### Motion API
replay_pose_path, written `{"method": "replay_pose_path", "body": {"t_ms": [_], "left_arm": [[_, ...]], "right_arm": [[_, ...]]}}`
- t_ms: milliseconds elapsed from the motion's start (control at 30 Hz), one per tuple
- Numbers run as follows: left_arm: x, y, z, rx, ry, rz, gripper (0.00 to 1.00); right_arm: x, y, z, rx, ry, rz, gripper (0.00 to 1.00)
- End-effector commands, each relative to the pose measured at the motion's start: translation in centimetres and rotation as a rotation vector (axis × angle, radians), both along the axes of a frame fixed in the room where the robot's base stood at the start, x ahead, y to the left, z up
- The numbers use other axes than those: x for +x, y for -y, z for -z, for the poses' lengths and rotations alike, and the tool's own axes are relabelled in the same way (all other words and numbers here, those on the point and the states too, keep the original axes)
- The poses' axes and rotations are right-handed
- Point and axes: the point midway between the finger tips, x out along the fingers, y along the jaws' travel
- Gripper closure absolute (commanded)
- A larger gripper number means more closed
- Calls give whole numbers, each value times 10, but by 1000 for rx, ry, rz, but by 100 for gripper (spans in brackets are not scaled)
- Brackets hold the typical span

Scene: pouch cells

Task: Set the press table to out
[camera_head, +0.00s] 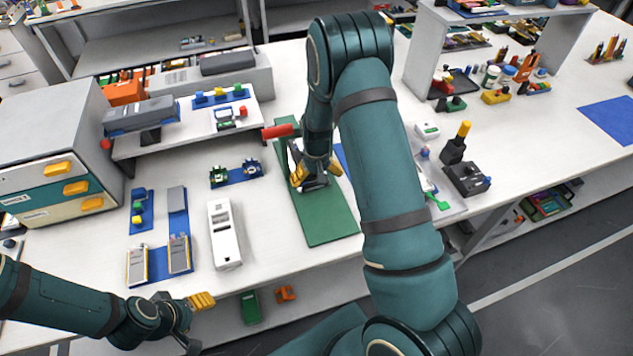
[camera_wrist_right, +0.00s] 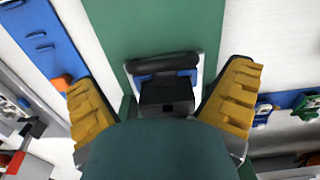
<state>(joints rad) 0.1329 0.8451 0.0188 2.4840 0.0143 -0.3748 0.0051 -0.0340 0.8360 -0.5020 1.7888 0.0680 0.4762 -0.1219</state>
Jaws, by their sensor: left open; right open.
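The press stands on a green mat (camera_head: 325,215); its red lever (camera_head: 280,131) sticks out to the left and my right arm hides much of the rest. My right gripper (camera_head: 315,172) points down at the press, open, with its yellow fingers on either side of a dark part. In the right wrist view, my right gripper (camera_wrist_right: 163,100) straddles a black block (camera_wrist_right: 168,95) with a black bar (camera_wrist_right: 165,63) across a pale plate with blue bits. I cannot tell whether the fingers touch it, nor how far out the press table is. My left gripper (camera_head: 202,301) is open and empty at the table's front edge.
A white device (camera_head: 224,235) and blue fixtures with pouch cells (camera_head: 178,255) lie left of the mat. A blue holder (camera_head: 238,175) stands near the press. A drawer cabinet (camera_head: 55,150) is at far left, a black joystick-like unit (camera_head: 466,178) at right.

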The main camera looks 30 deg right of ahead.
Motion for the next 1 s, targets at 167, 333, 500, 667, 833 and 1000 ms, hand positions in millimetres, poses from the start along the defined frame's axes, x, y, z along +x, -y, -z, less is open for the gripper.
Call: {"method": "replay_pose_path", "body": {"t_ms": [167,333,500,667,833,1000], "left_arm": [[0,0,1,0,0,0,39],[0,0,1,0,0,0,39],[0,0,1,0,0,0,39],[0,0,1,0,0,0,39],[0,0,1,0,0,0,39],[0,0,2,0,0,0,39]], "right_arm": [[0,0,14,0,0,1,0],[0,0,17,0,0,0,0],[0,0,16,0,1,0,4],[0,0,16,0,1,0,60],[-1,0,17,-1,-1,0,83],[-2,0,18,0,-4,-1,84]]}}
